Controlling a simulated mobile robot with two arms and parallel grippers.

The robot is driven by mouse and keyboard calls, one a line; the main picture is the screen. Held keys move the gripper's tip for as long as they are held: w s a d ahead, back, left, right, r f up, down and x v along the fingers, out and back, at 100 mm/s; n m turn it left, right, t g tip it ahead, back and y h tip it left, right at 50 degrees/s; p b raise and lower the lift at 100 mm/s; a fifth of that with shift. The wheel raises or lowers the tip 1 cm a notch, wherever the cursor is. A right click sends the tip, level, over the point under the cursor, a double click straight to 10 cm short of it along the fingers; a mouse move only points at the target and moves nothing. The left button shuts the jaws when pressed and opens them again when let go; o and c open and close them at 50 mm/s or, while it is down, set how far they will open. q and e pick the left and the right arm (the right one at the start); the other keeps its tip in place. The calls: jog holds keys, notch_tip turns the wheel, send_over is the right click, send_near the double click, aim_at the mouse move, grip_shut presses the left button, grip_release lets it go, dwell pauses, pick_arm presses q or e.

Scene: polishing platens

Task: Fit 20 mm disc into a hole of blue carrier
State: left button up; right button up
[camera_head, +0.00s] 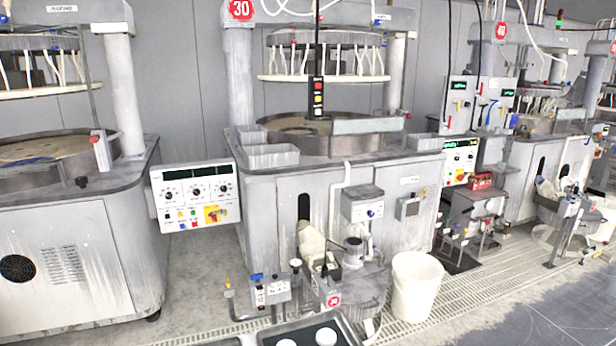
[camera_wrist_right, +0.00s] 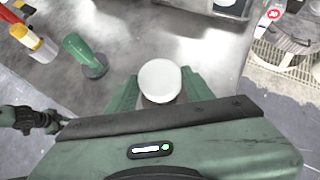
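In the right wrist view, a white round disc (camera_wrist_right: 160,81) sits between the two green fingers of my right gripper (camera_wrist_right: 160,88). In the head view, two white discs (camera_head: 326,336) show at the bottom edge in a dark tray with a light rim (camera_head: 290,325), cut off by the frame. No gripper shows in the head view, and my left gripper is not in view. I cannot make out a blue carrier; the platen top (camera_head: 300,124) of machine 30 is seen at a low angle.
Machine 30 (camera_head: 280,200) stands ahead, with a control panel (camera_head: 195,193) at its left. A white bucket (camera_head: 415,287) and a small pump unit (camera_head: 350,285) stand before it. In the wrist view, a green upright with a dark round base (camera_wrist_right: 86,57) stands at left.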

jog(key=c, duration=0.7)
jog(key=shift+r+p, duration=2.45)
jog(key=shift+r, duration=1.1)
jog(key=shift+c, duration=0.2)
